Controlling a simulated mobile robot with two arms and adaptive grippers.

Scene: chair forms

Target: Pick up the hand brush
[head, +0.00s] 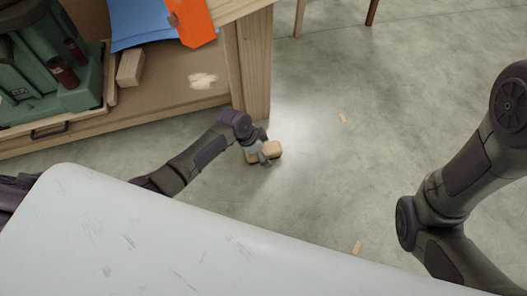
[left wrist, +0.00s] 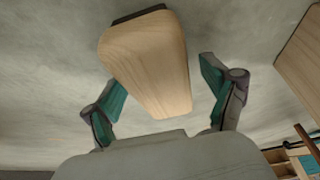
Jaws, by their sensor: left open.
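The hand brush (head: 273,149) shows as a small pale wooden block over the floor, just past the end of my left arm. In the left wrist view its wooden body (left wrist: 150,60) is large and tapered, with a dark strip along its far end. My left gripper (head: 264,156) is at the brush and partly covers it. In the left wrist view the gripper's fingers (left wrist: 163,88) are spread apart, one on each side of the wood, with gaps visible. Whether the brush rests on the floor is unclear. My right gripper is out of view.
A wooden workbench (head: 254,65) with a lower shelf stands at the upper left, its leg close to my left gripper. A green machine (head: 40,60) and a wood block (head: 130,68) are on it. Wood chips (head: 356,247) lie on the otherwise open floor.

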